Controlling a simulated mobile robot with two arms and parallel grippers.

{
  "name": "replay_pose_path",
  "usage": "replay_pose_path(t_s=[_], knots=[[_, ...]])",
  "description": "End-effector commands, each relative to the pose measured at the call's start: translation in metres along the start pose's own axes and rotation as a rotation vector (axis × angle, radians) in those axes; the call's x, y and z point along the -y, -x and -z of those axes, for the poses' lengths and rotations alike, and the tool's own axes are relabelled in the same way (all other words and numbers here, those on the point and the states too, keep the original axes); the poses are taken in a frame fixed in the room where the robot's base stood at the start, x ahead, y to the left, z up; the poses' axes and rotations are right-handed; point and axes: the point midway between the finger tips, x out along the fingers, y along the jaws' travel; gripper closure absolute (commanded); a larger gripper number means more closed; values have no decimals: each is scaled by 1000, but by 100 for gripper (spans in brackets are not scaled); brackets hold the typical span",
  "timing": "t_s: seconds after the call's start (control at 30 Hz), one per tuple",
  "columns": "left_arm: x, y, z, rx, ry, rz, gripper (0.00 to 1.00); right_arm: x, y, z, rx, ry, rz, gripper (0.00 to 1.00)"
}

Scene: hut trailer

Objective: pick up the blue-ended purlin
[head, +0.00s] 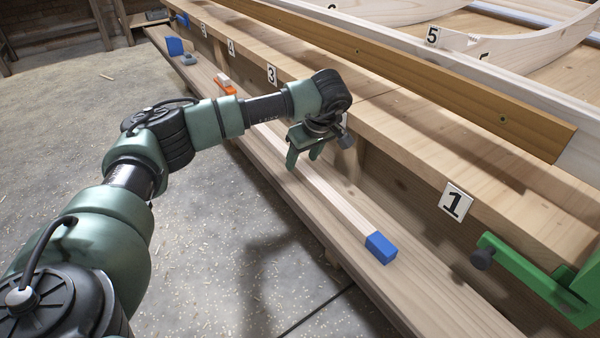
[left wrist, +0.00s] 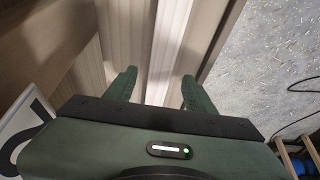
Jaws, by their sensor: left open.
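The blue-ended purlin (head: 345,206) is a long, pale, straight strip lying on the low plank ledge along the bench front. Its blue end (head: 380,248) points toward the near right of the head view. My left gripper (head: 304,161) is open over the strip, fingers pointing down, back from the blue end. In the left wrist view the pale strip (left wrist: 166,45) runs lengthwise between the two open fingers of my left gripper (left wrist: 158,78). I cannot tell whether the fingertips reach down beside it. My arm hides part of the strip's far length. My right gripper is not seen.
The ledge (head: 440,308) is bare near the blue end. A green clamp (head: 530,268) sticks out at right, by the number 1 plate (head: 455,203). An orange item (head: 224,84) and a blue block (head: 175,47) lie farther along the ledge. The concrete floor (head: 60,120) is open at left.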

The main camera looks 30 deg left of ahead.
Motion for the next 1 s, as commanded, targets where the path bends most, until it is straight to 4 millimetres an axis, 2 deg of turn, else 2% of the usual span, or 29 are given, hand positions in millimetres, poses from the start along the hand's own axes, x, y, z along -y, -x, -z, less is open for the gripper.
replay_pose_path(t_s=[0.03,0.13,0.4,0.47,0.6,1.0], knots=[[0,-11,-1,0,1,2,45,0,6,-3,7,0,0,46],[0,-18,-1,0,1,1,45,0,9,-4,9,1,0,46],[0,-19,0,0,1,-1,45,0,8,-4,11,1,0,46],[0,-19,0,0,1,-1,59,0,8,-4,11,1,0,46],[0,-19,0,0,1,0,98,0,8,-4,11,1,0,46],[0,-19,0,0,0,-1,100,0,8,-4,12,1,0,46]])
